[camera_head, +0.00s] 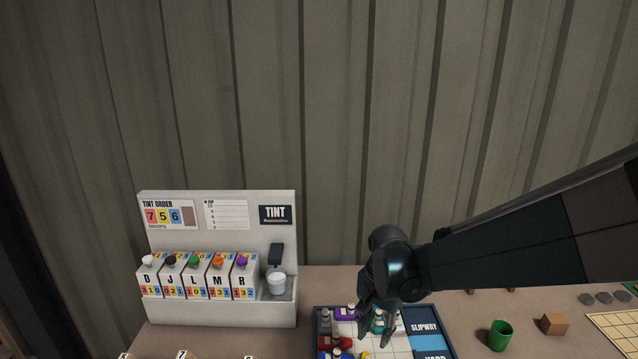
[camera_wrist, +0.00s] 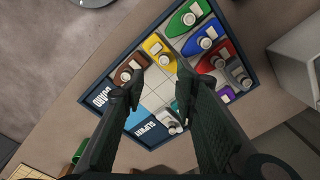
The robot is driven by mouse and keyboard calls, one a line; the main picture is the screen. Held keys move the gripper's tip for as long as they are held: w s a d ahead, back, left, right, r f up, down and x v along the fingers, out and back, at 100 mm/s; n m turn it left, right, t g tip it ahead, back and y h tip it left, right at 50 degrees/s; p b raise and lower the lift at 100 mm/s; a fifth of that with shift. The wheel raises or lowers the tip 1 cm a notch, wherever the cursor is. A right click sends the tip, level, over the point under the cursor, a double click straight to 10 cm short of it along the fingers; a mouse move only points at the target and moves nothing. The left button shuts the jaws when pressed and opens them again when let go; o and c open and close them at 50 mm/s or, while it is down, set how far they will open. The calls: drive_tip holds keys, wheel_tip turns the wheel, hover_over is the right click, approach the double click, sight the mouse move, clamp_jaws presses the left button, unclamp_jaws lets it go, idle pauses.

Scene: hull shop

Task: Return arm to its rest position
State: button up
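My gripper (camera_head: 377,338) is above the slipway tray (camera_head: 439,334), with its fingers pointing down. In the wrist view my gripper (camera_wrist: 158,82) has its two fingers wide apart, with nothing held between the tips. The tray (camera_wrist: 109,98) there holds several small toy boats, including a brown boat (camera_wrist: 128,68), a yellow boat (camera_wrist: 159,49), a green boat (camera_wrist: 188,17) and a red boat (camera_wrist: 214,54). A teal boat (camera_head: 378,324) shows between the fingers in the head view; it is partly hidden behind a finger in the wrist view. My arm reaches in from the right.
A white tint dispenser (camera_head: 218,312) with lettered cartridges and a white cup (camera_head: 276,284) stands left of the tray. A corrugated wall (camera_head: 330,120) is behind. The space above the table is clear.

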drive_tip(key=s+d+r+n+t, duration=0.3)
drive_tip(key=s+r+n, duration=0.1)
drive_tip(key=s+r, duration=0.3)
drive_tip(key=s+d+r+n+t, duration=0.3)
drive_tip(key=s+r, duration=0.4)
drive_tip(key=s, duration=0.5)
drive_tip(key=shift+s+n+t, duration=0.3)
drive_tip(key=shift+n+t, duration=0.1)
drive_tip(key=shift+n, duration=0.4)
